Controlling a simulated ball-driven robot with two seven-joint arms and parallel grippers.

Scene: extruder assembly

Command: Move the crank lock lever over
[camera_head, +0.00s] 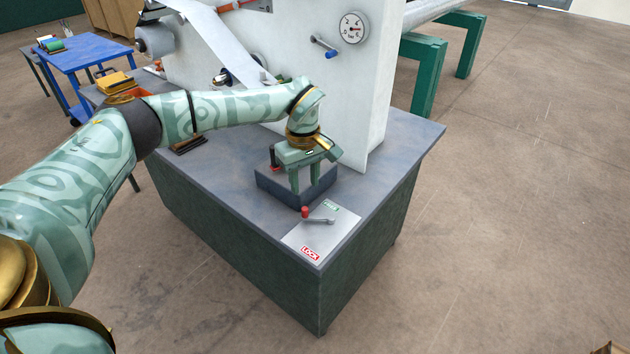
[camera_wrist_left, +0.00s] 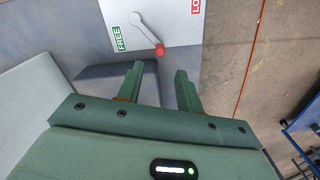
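The crank lock lever (camera_head: 318,220) is a small grey lever with a red knob, lying on a pale plate (camera_head: 300,238) on the table top. The plate bears a green FREE label at its far side and a red LOCK label at its near side. The lever and red knob (camera_wrist_left: 160,50) also show in the left wrist view, beyond my fingertips. My left gripper (camera_head: 305,188) is open and empty, fingers pointing down, above a dark block and a little beyond the lever. The fingers (camera_wrist_left: 157,76) are apart and do not touch the knob. My right gripper is not in view.
A tall white machine panel (camera_head: 370,100) with a gauge and a blue-handled lever rises behind. The table top (camera_head: 405,140) is clear on the right.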

